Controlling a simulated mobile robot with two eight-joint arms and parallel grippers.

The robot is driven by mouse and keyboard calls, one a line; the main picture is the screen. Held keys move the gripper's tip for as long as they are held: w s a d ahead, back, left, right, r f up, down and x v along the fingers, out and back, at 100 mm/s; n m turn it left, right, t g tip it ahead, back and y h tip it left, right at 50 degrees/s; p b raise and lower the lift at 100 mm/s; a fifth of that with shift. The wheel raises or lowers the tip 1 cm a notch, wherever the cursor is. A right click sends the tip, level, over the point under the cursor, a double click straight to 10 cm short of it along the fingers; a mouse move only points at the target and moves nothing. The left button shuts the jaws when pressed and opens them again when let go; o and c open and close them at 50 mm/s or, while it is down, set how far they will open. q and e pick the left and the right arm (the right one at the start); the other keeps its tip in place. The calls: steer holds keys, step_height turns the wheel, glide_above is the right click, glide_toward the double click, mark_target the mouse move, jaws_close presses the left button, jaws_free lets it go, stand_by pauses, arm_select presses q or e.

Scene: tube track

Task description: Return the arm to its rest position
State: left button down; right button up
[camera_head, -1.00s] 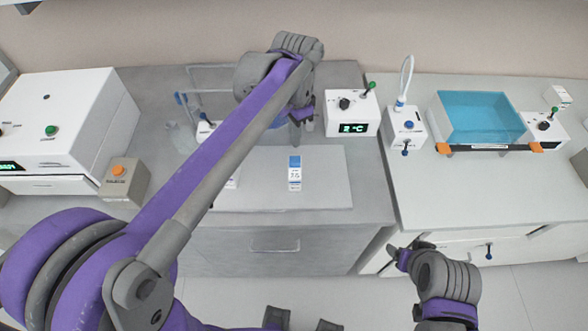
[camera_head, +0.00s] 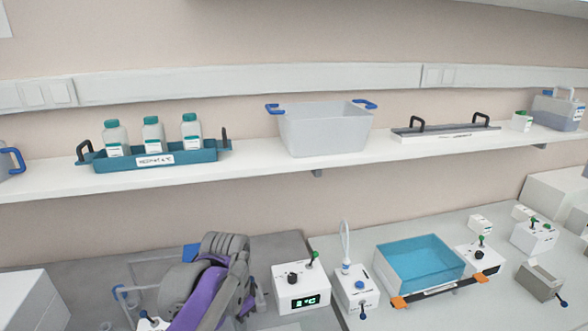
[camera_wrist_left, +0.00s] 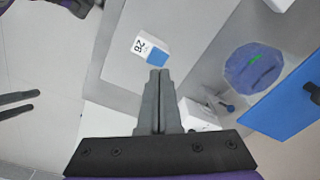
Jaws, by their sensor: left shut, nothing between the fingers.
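My left arm rises from the bottom edge of the head view, with its grey and purple wrist in front of the bench. My left gripper (camera_wrist_left: 158,75) is seen plainly in the left wrist view. Its two grey fingers are together with nothing between them. They point over the grey bench, close beside a small white block with a blue end and dark digits (camera_wrist_left: 151,48). I cannot tell the height between them. My right arm and gripper are not seen in the head view now.
A white box with a green display (camera_head: 302,287) stands right of my left wrist. A blue basin (camera_head: 420,262) is further right. Above, a wall shelf (camera_head: 255,170) holds a teal rack (camera_head: 160,160) with three bottles and a grey tub (camera_head: 325,131).

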arm_select(q)
steer(key=s+a+f+n+t, duration=0.2)
steer(key=s+f+n, duration=0.2)
steer(key=s, duration=0.4)
steer(key=s+a+f+n+t, duration=0.3)
steer(key=s+f+n, duration=0.1)
steer(key=s, duration=0.3)
steer(key=shift+s+f, duration=0.4)
steer(key=shift+f, duration=0.4)
steer(key=shift+d, duration=0.1)
stand_by(0.6)
